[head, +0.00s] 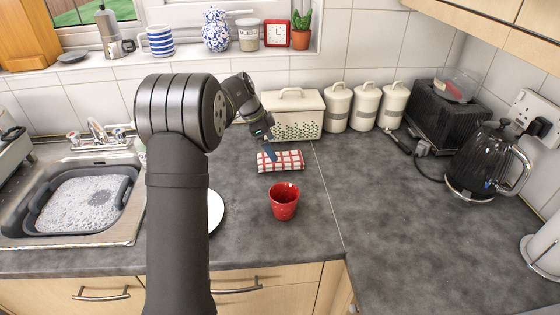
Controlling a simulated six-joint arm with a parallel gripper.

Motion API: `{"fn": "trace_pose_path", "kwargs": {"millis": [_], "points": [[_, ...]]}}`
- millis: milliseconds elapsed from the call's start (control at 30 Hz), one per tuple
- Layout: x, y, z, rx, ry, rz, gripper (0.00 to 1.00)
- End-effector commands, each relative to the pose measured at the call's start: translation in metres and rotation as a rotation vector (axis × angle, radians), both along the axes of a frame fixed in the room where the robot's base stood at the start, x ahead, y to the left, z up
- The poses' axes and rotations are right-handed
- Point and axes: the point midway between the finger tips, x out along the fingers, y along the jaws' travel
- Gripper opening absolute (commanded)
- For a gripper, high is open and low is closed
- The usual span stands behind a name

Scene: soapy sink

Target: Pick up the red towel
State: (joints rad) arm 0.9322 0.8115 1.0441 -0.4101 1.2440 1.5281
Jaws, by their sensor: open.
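The towel (285,161) is a small folded cloth with a red and white check. It lies on the grey worktop in front of the white bread bin. My gripper (269,151) is just above the towel's left part, pointing down. It looks empty, and its fingers are small and partly dark in this view. I cannot tell whether the fingertips touch the cloth.
A red cup (284,203) stands on the worktop in front of the towel. The white bread bin (293,112) and several white canisters (338,108) stand behind. A black kettle (484,160) is at right. A soapy basin (82,203) is in the sink at left.

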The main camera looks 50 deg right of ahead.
Motion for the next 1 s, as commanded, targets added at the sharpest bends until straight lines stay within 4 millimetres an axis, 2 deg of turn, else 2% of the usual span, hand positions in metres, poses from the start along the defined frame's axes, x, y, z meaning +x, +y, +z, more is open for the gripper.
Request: {"fn": "trace_pose_path", "kwargs": {"millis": [267, 533, 767, 867, 1000], "points": [[-0.007, -0.005, -0.015, 0.002, 0.000, -0.002, 0.94], [-0.020, -0.017, -0.049, 0.000, 0.000, -0.002, 0.94], [-0.021, -0.018, -0.051, -0.001, 0.000, -0.002, 0.94], [-0.021, -0.018, -0.051, -0.002, -0.001, -0.001, 0.78], [-0.021, -0.018, -0.051, -0.002, -0.001, -0.001, 0.50]]}}
